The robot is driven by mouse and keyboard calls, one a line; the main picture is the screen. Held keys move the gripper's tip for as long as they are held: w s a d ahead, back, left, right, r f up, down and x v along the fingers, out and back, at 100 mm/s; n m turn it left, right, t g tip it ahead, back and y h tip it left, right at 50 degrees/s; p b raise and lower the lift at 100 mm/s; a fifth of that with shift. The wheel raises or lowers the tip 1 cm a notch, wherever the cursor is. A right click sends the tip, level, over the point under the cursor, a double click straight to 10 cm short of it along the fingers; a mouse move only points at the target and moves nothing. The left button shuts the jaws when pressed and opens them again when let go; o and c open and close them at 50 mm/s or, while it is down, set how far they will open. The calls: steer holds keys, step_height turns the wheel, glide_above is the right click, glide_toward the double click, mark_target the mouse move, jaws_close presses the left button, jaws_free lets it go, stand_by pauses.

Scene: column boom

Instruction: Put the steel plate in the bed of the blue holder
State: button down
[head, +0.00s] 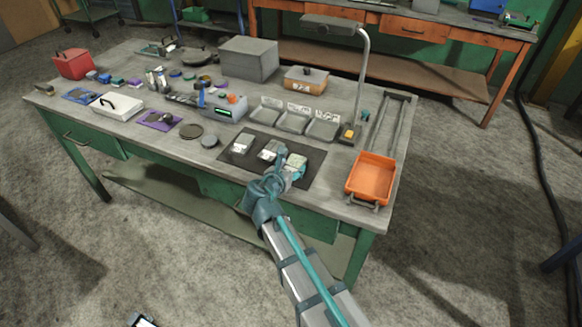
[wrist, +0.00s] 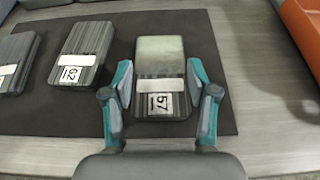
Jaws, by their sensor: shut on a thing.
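My gripper (head: 284,170) is over the dark mat near the bench's front edge. In the wrist view its teal fingers (wrist: 160,98) are shut on the sides of a grey block-like plate (wrist: 160,70) with a pale label and a tag reading 57. The plate also shows in the head view (head: 297,161). I cannot tell whether it is clear of the mat. Two similar dark grey plates lie to its left, one in the middle (wrist: 85,47) and one at the left (wrist: 15,58). A flat blue piece, apparently the blue holder (head: 81,96), lies at the bench's left end; its bed is too small to make out.
The dark mat (head: 312,180) lies under the plates. An orange tray (head: 371,175) stands to the right, with a lamp post (head: 364,75) behind. A white tray (head: 116,104), a purple piece (head: 158,121), round discs (head: 191,130) and a grey device (head: 226,109) lie toward the left.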

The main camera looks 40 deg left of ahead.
steer(key=shift+c, duration=1.6)
jaws_free()
steer(key=shift+r, duration=0.2)
steer(key=b+v, duration=0.1)
steer(key=v, duration=0.9)
steer(key=shift+s, duration=0.3)
steer(key=shift+o, duration=0.4)
steer(key=shift+s+d+r, duration=0.2)
steer(key=shift+s+r, duration=0.15)
steer(key=shift+s, duration=0.25)
